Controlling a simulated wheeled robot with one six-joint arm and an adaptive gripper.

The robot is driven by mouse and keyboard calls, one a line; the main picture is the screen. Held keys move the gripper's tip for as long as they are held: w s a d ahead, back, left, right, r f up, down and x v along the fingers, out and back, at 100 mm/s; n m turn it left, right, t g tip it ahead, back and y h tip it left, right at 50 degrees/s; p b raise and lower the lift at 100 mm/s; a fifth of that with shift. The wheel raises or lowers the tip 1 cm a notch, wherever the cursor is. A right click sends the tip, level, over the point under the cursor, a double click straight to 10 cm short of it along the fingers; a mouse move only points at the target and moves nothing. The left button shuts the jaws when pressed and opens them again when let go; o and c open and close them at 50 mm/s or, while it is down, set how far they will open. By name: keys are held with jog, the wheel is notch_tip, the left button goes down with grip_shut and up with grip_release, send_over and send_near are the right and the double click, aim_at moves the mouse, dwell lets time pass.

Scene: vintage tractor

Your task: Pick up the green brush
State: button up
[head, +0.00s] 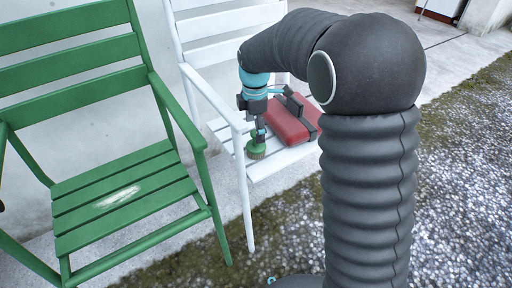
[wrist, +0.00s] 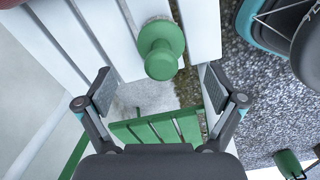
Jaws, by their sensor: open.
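In the wrist view the brush (wrist: 160,48) shows from above as a round green base with a knob handle. My gripper (head: 260,131) is right above the brush in the head view. In the wrist view my gripper (wrist: 158,78) is open, with one finger to either side below the brush's place in the picture. Nothing is between the fingers, and I cannot tell if they touch the brush.
A red case (head: 289,122) with a dark handle lies on the white seat, close to the right of my gripper. The white chair's armrest (head: 212,95) is to the left. A green chair (head: 125,195) stands further left. Gravel (head: 465,180) lies to the right.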

jog(key=shift+d+f+b, duration=0.2)
jog(key=shift+f+b, duration=0.15)
jog(key=shift+f, duration=2.35)
jog(key=c, duration=1.3)
jog(key=shift+r, duration=0.1)
jog(key=shift+r, duration=0.5)
jog(key=r, duration=0.3)
jog(key=shift+s+d+r+p, duration=0.15)
jog(key=shift+d+r+p, duration=0.1)
jog(key=shift+p, duration=0.05)
jog(key=s+d+r, duration=0.5)
jog(key=d+r, duration=0.1)
jog(key=d, duration=0.4)
jog(key=shift+r, duration=0.2)
